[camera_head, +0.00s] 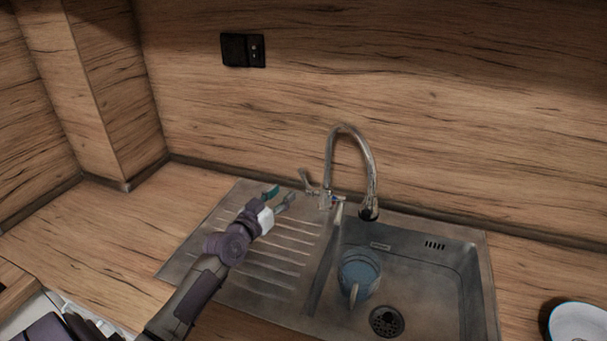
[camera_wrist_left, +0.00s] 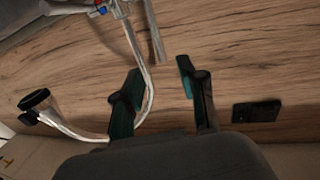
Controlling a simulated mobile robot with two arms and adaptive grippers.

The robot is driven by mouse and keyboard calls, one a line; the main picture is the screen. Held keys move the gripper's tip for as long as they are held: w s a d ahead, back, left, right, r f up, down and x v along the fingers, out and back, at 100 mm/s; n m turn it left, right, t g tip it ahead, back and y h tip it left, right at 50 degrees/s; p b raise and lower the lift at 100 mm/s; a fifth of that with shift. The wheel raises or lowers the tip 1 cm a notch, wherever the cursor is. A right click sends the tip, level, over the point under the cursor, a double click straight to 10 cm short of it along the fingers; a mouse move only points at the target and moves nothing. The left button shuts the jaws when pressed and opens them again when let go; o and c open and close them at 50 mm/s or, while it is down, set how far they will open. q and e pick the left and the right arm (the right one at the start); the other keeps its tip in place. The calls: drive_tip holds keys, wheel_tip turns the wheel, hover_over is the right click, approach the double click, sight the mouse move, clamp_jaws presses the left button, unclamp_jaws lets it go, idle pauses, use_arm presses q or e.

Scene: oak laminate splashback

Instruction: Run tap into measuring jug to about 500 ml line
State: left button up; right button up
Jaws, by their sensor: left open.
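A bluish measuring jug (camera_head: 358,272) stands in the sink basin, its handle toward me; I cannot read its marks or tell its water level. The chrome tap (camera_head: 372,172) arches over the basin, its outlet above and slightly right of the jug. I see no stream of water. The tap's lever handle (camera_head: 307,180) sticks out to the left of its body. My left gripper (camera_head: 280,196) is open and empty over the drainer, just left of the lever and apart from it. In the left wrist view the tap (camera_wrist_left: 146,75) shows upside down beyond the open fingers (camera_wrist_left: 160,76).
The steel sink's ribbed drainer (camera_head: 270,262) lies left of the basin, and a drain (camera_head: 387,321) sits in the basin floor. A pale bowl or plate (camera_head: 578,323) is at the right edge. A black socket (camera_head: 243,50) is on the wood splashback. The left worktop (camera_head: 110,230) is mostly clear.

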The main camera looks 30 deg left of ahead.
sight(303, 175)
use_arm(q)
drive_tip(key=w, duration=1.1)
drive_tip(key=shift+w+a+b, duration=0.1)
drive_tip(key=shift+a+b, duration=0.1)
drive_tip(key=shift+b, duration=0.15)
clamp_jaws()
